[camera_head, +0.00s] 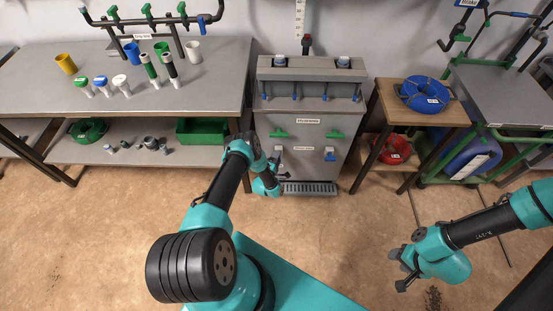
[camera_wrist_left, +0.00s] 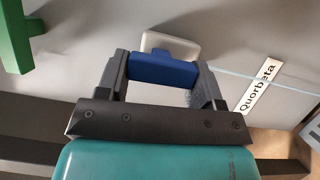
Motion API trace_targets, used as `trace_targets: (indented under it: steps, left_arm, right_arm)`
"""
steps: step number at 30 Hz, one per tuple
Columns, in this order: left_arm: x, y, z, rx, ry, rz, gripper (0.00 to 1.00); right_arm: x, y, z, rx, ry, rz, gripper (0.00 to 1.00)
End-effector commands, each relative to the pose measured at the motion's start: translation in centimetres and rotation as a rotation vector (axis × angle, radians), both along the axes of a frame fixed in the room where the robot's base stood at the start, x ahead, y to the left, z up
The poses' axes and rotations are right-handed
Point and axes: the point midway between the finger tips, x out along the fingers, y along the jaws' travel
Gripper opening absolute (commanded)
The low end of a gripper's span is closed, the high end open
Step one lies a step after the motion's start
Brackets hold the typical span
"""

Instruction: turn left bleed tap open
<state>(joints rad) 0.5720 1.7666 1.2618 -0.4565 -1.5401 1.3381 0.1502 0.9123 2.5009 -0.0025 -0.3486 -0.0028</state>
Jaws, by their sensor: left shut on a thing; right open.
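The grey manifold cabinet (camera_head: 318,110) stands against the wall. My left gripper (camera_head: 278,176) is at the lower left of its front, and my arm hides part of the left tap there. In the left wrist view, the gripper (camera_wrist_left: 165,85) is shut on a blue tap handle (camera_wrist_left: 163,70), which lies crosswise between the two fingers. A pale tap body (camera_wrist_left: 171,43) shows behind the handle. The right bleed tap (camera_head: 330,154), also blue, is on the same front, untouched. My right gripper (camera_head: 400,270) is open and empty above the floor, far from the cabinet.
Green handles (camera_head: 278,134) sit above the taps; one (camera_wrist_left: 15,40) is near the gripper in the wrist view. A drain grate (camera_head: 308,188) lies below. A bench (camera_head: 215,95) is left, a wooden side table (camera_head: 395,108) right. The front floor is clear.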

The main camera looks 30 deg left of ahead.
Motion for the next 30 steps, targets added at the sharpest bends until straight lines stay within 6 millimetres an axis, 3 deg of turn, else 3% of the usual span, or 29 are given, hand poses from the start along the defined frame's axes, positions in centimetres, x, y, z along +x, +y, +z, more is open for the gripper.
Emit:
trace_targets:
  steps: [1,2,9,20,26,30]
  left_arm:
    - [0.0,0.0,0.0,-0.002,0.000,0.000,0.37]
    - [0.0,0.0,0.0,-0.002,0.000,0.000,0.61]
    - [0.0,0.0,0.0,-0.001,0.000,0.000,0.84]
    - [-0.3,-0.1,0.0,0.000,0.002,0.000,0.85]
    - [-2.3,-0.3,-0.1,0.000,0.004,-0.001,0.85]
    - [-4.7,-0.6,-0.2,-0.002,0.004,0.001,0.85]
  right_arm:
    - [0.0,0.0,0.0,0.000,0.000,0.000,0.48]
    - [0.0,0.0,0.0,0.000,0.000,0.000,0.48]
    - [0.0,0.0,0.0,0.000,0.000,0.000,0.48]
    - [0.0,0.0,0.0,0.000,0.000,0.000,0.48]
    - [0.0,0.0,0.0,0.000,0.000,0.000,0.48]
    - [0.0,0.0,0.0,0.000,0.000,0.000,0.48]
